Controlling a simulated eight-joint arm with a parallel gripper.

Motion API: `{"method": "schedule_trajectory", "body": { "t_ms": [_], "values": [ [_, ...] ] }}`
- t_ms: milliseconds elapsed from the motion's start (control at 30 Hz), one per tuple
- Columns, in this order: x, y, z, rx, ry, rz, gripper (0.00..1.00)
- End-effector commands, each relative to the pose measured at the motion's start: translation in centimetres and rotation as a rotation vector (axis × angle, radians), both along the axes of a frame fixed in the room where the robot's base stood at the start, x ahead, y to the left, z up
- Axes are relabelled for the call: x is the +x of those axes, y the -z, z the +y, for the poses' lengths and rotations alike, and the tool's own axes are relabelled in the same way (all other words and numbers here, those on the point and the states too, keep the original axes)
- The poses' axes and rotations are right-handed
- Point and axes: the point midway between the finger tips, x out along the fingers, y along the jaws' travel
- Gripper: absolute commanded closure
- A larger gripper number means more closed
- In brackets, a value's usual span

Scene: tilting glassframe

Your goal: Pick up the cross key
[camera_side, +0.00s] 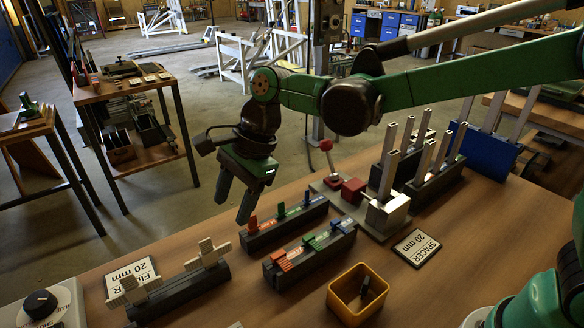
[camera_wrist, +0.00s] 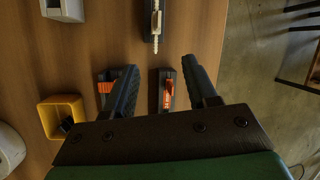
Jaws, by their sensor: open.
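Two pale cross-shaped pieces stand upright in a long dark rack at the front left of the table in the side view, one at the right (camera_side: 208,252) and one at the left (camera_side: 133,289). I take these as the cross keys. Part of that rack, with a pale piece (camera_wrist: 156,22) on it, shows at the top of the wrist view. My gripper (camera_side: 232,208) is open and empty, fingers pointing down, above the table and apart from the crosses. In the wrist view its fingers (camera_wrist: 160,75) spread on either side of a small dark rack with an orange piece (camera_wrist: 168,88), below them.
Two dark racks with red, green and blue pieces (camera_side: 285,222) (camera_side: 310,250) stand mid-table. A yellow bin (camera_side: 358,293) holds a dark item. A spacer card (camera_side: 417,248), a red-knobbed lever (camera_side: 327,146) and tall grey posts (camera_side: 388,172) are to the right.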

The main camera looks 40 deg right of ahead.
Motion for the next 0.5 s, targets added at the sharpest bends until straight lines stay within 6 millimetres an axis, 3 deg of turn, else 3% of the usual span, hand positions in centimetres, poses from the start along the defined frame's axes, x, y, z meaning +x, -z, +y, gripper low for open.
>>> {"method": "schedule_trajectory", "body": {
  "t_ms": [133, 333, 500],
  "values": [
    [0.4, 1.7, 3.0, 0.034, 0.137, 0.141, 0.49],
    [0.4, 3.1, 4.3, 0.043, 0.201, 0.200, 0.49],
    [0.4, 5.4, 5.2, 0.044, 0.202, 0.198, 0.49]
  ]
}}
